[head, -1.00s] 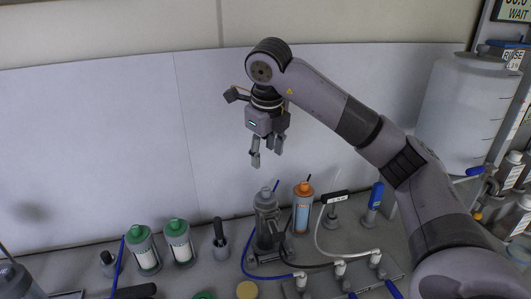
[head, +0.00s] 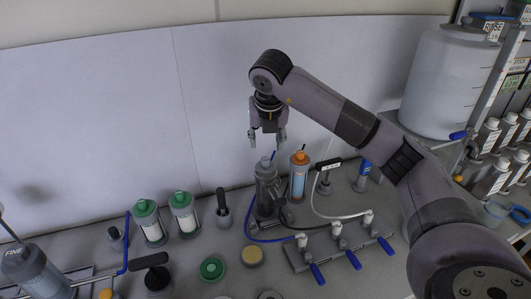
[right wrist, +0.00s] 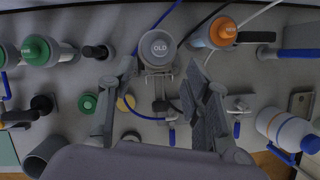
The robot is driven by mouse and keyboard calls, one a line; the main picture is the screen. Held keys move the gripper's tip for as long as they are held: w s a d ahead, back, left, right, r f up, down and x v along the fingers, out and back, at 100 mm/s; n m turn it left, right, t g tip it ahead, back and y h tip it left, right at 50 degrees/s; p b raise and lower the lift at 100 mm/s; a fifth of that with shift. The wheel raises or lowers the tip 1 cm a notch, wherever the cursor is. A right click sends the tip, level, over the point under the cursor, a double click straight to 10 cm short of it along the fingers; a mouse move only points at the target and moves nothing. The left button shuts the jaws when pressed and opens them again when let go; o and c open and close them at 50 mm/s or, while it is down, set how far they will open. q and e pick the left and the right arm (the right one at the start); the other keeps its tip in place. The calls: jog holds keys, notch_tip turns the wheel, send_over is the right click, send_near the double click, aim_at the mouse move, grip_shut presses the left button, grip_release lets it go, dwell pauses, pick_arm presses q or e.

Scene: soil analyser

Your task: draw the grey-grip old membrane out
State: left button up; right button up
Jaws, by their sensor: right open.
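The old membrane's grey grip (right wrist: 158,48), marked OLD, shows in the right wrist view. In the head view the grey grip (head: 265,164) tops the grey upright housing (head: 265,197) by the back wall. My right gripper (head: 267,138) is open and empty, pointing down above the grip and clear of it. In the right wrist view, the two fingers (right wrist: 163,100) stand apart, with the grip beyond them, between their directions. The membrane's body is hidden inside the housing. My left gripper is not in view.
An orange-capped cartridge marked NEW (head: 299,180) stands close to the right of the housing. Two green-capped cartridges (head: 183,214) stand to the left. Blue and white hoses run to a valve block (head: 335,245) with blue levers in front. A blue tube (head: 362,175) stands farther right.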

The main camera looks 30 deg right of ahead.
aim_at(266, 158)
jog(key=p+x, duration=0.2)
jog(key=x, duration=0.7)
grip_shut()
dwell(0.5)
dwell(0.6)
jog(key=shift+w+r+p, duration=0.1)
jog(key=shift+r+p, duration=0.2)
jog(key=shift+r, duration=0.35)
dwell(0.4)
notch_tip(266, 158, up, 20)
jog(key=p, duration=1)
dwell(2.4)
